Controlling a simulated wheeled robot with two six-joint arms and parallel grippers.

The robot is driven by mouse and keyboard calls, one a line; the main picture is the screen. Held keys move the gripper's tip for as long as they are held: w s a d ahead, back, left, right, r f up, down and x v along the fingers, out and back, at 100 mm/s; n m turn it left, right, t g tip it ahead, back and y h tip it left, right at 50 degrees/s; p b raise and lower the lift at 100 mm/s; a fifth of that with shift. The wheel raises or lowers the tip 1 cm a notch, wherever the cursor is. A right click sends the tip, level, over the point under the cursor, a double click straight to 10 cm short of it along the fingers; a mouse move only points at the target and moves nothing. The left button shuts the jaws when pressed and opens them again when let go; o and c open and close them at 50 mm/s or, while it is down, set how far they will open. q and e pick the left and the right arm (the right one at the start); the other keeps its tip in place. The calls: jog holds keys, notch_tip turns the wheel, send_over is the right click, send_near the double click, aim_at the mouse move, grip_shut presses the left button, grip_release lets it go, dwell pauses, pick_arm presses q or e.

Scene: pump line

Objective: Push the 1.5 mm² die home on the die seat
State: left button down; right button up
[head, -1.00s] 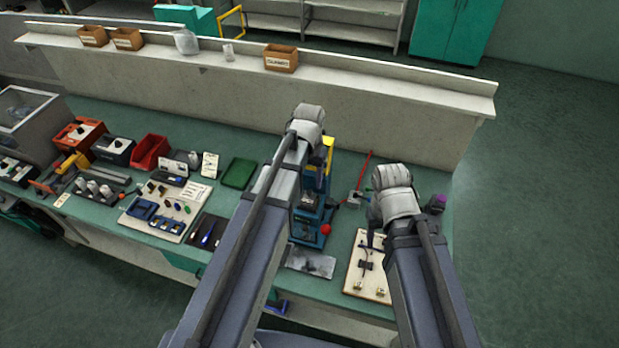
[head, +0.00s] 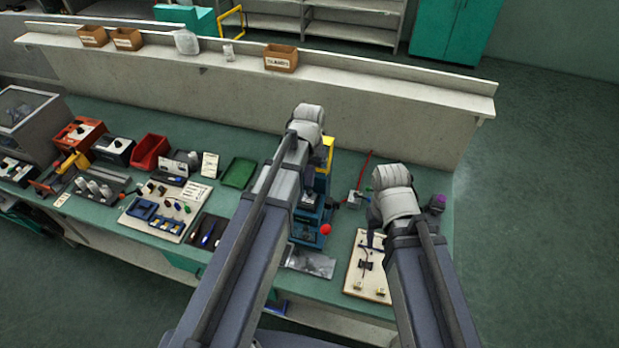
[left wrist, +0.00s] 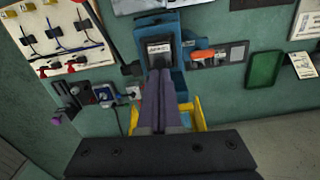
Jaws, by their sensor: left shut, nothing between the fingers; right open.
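The blue press (head: 309,228) stands on the bench under my left arm, with a red knob (head: 325,230) at its front. In the left wrist view a dark block with a pale top (left wrist: 160,48) sits in the blue press body; I cannot tell the die from its seat there. My left gripper (left wrist: 163,74) is shut and empty, with its fingertips just in front of this block in the picture; contact cannot be told. In the head view its fingers are hidden by my arm.
The wire board (head: 353,283) lies right of the press, a grey metal plate (head: 311,263) before it. A green tray (head: 239,172) and a tool board (head: 150,222) lie to the left. A small grey box (head: 355,200) with a red wire stands between press and right arm.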

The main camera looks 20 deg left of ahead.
aim_at(309, 191)
pick_arm(q)
jog(key=shift+f+b, duration=1.85)
jog(key=shift+r, duration=0.1)
notch_tip(309, 191, up, 8)
jog(key=p, duration=0.7)
jog(key=shift+f+p, duration=0.25)
jog(key=shift+p, duration=0.1)
dwell(0.5)
